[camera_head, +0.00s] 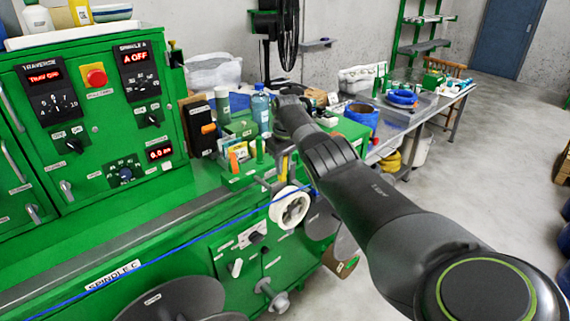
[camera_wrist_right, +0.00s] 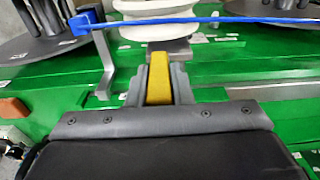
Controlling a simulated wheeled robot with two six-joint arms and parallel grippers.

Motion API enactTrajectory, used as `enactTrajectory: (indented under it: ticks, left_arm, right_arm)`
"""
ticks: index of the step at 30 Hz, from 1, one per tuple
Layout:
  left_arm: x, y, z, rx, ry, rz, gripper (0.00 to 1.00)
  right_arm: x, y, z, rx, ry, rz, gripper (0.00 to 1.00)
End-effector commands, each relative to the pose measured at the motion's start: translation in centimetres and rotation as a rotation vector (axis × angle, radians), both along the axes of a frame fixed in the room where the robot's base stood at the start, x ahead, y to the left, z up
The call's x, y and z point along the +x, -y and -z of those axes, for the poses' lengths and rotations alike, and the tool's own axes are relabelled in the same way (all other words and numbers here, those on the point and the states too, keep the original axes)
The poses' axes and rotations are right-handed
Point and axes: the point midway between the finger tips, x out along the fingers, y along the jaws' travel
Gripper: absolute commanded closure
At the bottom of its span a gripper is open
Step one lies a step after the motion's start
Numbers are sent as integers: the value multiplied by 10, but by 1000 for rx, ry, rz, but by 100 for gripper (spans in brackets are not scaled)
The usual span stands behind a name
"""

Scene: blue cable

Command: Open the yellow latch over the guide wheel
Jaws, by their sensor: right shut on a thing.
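The white guide wheel (camera_head: 291,207) sits on the green machine's front edge, and it shows at the top of the right wrist view (camera_wrist_right: 155,30). The yellow latch (camera_head: 284,168) is above the wheel in the head view. In the right wrist view the latch (camera_wrist_right: 159,80) stands between the fingers of my right gripper (camera_wrist_right: 160,85), which is shut on it. My right arm reaches in from the lower right and hides part of the gripper in the head view. The blue cable (camera_head: 160,254) runs along the machine to the wheel. My left gripper is not in view.
A grey bracket (camera_wrist_right: 106,65) stands left of the latch in the wrist view. A cluttered workbench (camera_head: 430,103) lies beyond; the floor at right is open.

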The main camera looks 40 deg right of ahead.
Motion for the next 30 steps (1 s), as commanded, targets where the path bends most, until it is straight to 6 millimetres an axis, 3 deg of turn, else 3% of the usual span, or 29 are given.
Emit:
enactTrajectory:
  ticks: [10,11,15,25,30]
  left_arm:
    - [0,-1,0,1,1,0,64]
    - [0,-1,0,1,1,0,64]
    - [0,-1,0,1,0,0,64]
    - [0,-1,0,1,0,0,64]
    - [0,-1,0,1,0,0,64]
  right_arm:
    - [-1,-1,2,1,-7,-1,100]
    - [-1,-1,2,1,-7,0,78]
    - [-1,0,1,1,-5,0,59]
    - [0,0,-1,0,-2,1,58]
    - [-1,1,-15,-1,1,0,58]
